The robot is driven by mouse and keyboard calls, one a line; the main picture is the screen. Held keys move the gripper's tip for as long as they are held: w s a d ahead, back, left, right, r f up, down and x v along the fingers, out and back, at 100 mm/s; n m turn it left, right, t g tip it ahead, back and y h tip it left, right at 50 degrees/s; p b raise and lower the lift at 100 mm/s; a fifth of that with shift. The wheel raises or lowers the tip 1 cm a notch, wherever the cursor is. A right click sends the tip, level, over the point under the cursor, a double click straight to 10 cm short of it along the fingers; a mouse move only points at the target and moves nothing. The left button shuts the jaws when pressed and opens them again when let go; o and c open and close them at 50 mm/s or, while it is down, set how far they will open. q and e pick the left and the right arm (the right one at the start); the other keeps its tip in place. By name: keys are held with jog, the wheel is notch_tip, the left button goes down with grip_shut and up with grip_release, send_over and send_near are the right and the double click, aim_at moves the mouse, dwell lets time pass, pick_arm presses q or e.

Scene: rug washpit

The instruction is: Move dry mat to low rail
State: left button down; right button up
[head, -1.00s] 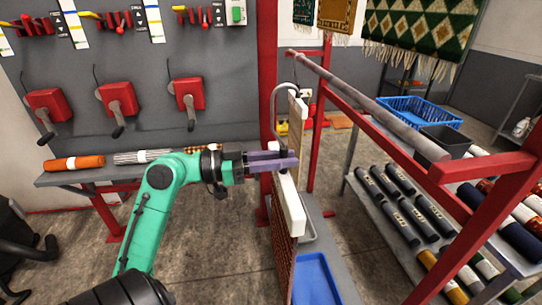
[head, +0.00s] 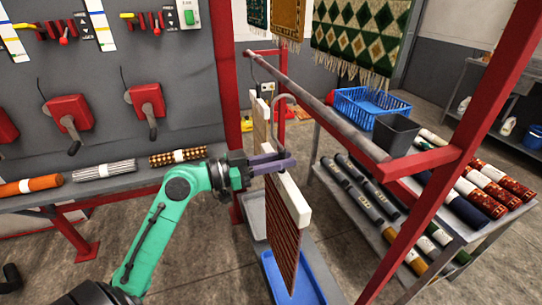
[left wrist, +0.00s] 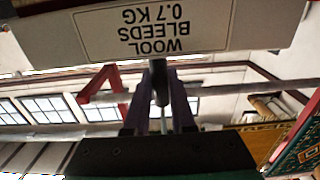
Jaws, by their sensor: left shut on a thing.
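My left gripper (head: 280,163) is shut on the stem of a grey hook (head: 291,112). Below it hangs a white hanger bar (head: 290,200) with a brown striped mat (head: 283,235). In the left wrist view the bar (left wrist: 155,25) carries an upside-down label reading "WOOL BLEEDS 0.7 KG", and the fingers close around the dark stem. A grey pipe rail (head: 325,112) on a red frame runs just right of the hook; I cannot tell if the hook touches it. My right gripper is not in view.
A blue tray (head: 310,275) lies below the mat. Right of the rail, a shelf holds rolled mats (head: 485,190), a blue basket (head: 368,103) and a dark bin (head: 395,133). A red post (head: 480,130) stands at right. Patterned rugs (head: 362,35) hang at the back.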

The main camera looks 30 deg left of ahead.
pick_arm(q)
jog(key=p+x, duration=0.3)
jog(key=x, duration=0.7)
jog(key=shift+w+d, duration=0.2)
jog(key=shift+w, duration=0.15)
dwell(0.5)
jog(key=shift+f+b, duration=2.05)
jog(key=shift+b, duration=0.2)
jog(key=c, duration=0.7)
grip_release()
jog(key=shift+s, duration=0.1)
jog(key=shift+f, duration=0.1)
